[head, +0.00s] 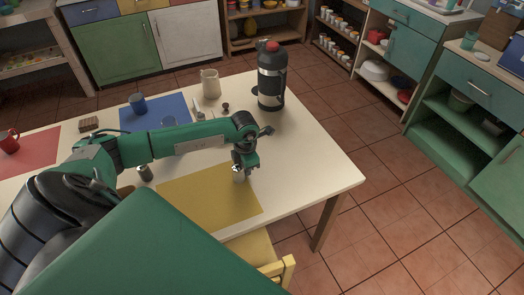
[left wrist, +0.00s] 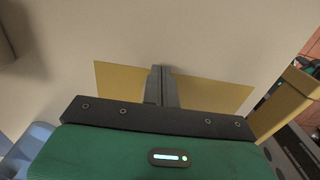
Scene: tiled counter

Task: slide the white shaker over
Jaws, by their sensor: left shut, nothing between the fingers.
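My left gripper (head: 240,172) is shut and points down near the far right corner of the yellow mat (head: 205,205). A small pale, whitish form (head: 238,175) shows right at its fingertips; I take it for the white shaker, but the gripper largely covers it. In the left wrist view the closed fingers (left wrist: 161,84) lie over the edge of the yellow mat (left wrist: 215,95), and no shaker shows clearly. A dark grey shaker (head: 145,173) stands left of the yellow mat. My right gripper is not in view.
A blue mat (head: 170,107) with a blue mug (head: 137,104), a cream pitcher (head: 210,83) and a large black flask (head: 271,78) stand at the back. A red mug (head: 10,141) is far left. The table (head: 320,175) is bare on the right up to its edge. A yellow chair (head: 255,250) stands in front.

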